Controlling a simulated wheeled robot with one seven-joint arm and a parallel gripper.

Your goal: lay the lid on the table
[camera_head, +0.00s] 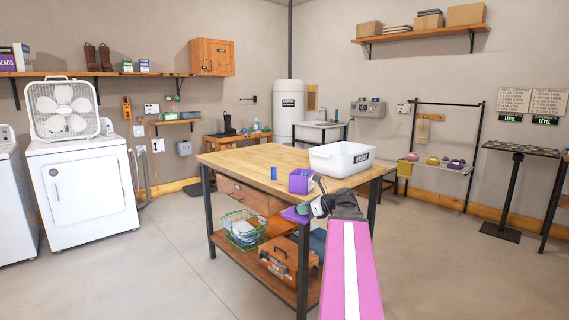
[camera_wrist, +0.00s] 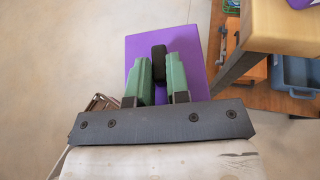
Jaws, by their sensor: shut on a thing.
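My gripper (camera_wrist: 160,78) is shut on the dark knob (camera_wrist: 159,62) of the purple lid (camera_wrist: 186,40). The lid is square and flat, and my green fingers cover part of it. In the head view the lid (camera_head: 292,214) shows partly behind my gripper (camera_head: 318,206), near the front corner of the table. The wooden table (camera_head: 243,161) stands in the middle of the room. In the wrist view the lid is over the floor, apart from the table corner (camera_wrist: 290,30).
On the tabletop are a purple box (camera_head: 300,181), a white bin (camera_head: 341,158) and a small blue object (camera_head: 273,173). The left part of the top is clear. The lower shelf holds a green wire basket (camera_head: 241,230), an orange toolbox (camera_head: 287,262) and a blue bin (camera_wrist: 295,75).

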